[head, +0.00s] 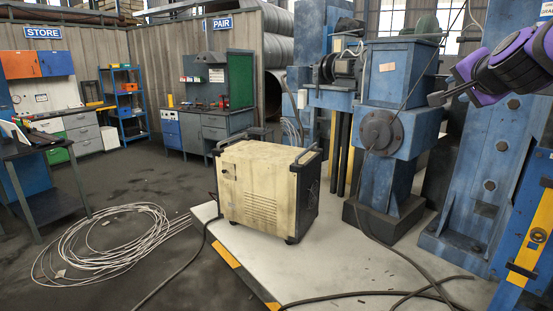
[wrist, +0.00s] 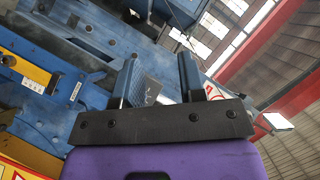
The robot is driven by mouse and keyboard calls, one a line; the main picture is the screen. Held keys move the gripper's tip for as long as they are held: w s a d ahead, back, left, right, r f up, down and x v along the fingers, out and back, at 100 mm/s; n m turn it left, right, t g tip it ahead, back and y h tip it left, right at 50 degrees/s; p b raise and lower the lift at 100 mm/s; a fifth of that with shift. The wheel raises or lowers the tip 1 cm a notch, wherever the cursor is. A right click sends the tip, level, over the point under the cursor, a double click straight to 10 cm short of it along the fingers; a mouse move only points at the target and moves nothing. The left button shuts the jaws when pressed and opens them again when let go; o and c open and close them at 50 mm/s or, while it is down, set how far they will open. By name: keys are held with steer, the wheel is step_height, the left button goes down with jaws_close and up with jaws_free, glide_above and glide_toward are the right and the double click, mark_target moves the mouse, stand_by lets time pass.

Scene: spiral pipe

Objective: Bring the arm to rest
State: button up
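My gripper (head: 451,93) shows at the upper right of the head view, on my purple and black arm. It is raised in front of a tall blue machine column (head: 485,150) and points to the left. In the wrist view my gripper (wrist: 160,80) has its two fingers standing apart with a gap between them. Nothing is held between the fingers. I cannot tell from these frames whether the arm is moving.
A beige wheeled cabinet (head: 262,190) stands on a pale platform (head: 320,270). Black cables (head: 400,294) lie on the platform. Coiled hose (head: 105,240) lies on the floor at left. Blue machinery (head: 400,80) stands left of the gripper. A blue and yellow post (head: 530,235) stands at right.

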steer(key=s+a+f+n+g+y, duration=0.4)
steer(key=s+a+f+n+y, duration=0.15)
steer(key=s+a+n, duration=0.4)
steer(key=s+a+f+n+g+h, duration=0.1)
steer(key=s+f, duration=0.3)
steer(key=s, duration=0.4)
steer(key=s+a+f+n+g+h, duration=0.1)
steer(key=s+f+g, duration=0.3)
steer(key=s, duration=0.4)
steer(key=shift+s+a+f+n, duration=0.2)
steer(key=shift+a+f+n, duration=0.2)
steer(key=shift+f+n, duration=0.25)
steer(key=shift+d+r, duration=0.1)
